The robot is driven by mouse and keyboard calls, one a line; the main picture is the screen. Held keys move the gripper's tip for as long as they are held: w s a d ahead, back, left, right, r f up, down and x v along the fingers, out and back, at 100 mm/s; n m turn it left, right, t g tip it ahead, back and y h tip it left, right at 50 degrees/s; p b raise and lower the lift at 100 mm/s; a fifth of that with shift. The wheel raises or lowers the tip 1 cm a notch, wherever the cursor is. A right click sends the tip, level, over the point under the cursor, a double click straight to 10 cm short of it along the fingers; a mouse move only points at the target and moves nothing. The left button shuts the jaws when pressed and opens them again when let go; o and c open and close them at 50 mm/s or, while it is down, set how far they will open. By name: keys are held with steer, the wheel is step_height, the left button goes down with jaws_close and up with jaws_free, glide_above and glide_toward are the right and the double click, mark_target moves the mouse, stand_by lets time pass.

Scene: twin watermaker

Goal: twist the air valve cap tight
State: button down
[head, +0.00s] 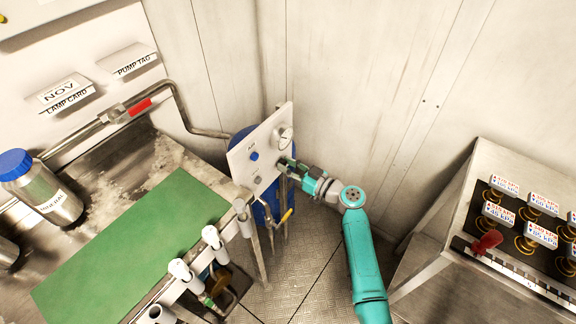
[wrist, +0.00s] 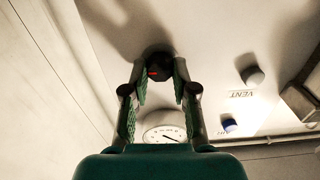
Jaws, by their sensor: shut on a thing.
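A pale upright panel (head: 240,158) carries a round gauge, a blue knob and other fittings. My gripper (head: 290,166) reaches this panel from the right, at its right side below the gauge. In the wrist view, my gripper (wrist: 160,84) has its two fingers on either side of a dark round cap (wrist: 157,65) with a small red mark, and is shut on it. The cap sits against the panel face. Its label is not visible, and its threads are hidden. In the head view my gripper mostly hides the cap.
The gauge (wrist: 164,134) is partly behind my gripper. A white knob (wrist: 254,76) marked VENT and a blue knob (wrist: 229,125) stand to the right.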

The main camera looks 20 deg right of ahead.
steer(key=m, duration=1.3)
steer(key=shift+d+m, duration=0.1)
steer(key=shift+m, duration=0.2)
steer(key=m, duration=0.4)
steer(key=shift+f, duration=0.1)
steer(key=m, duration=0.5)
steer(key=shift+f, duration=0.1)
steer(key=shift+f+m, duration=0.1)
steer(key=shift+m, duration=6.2)
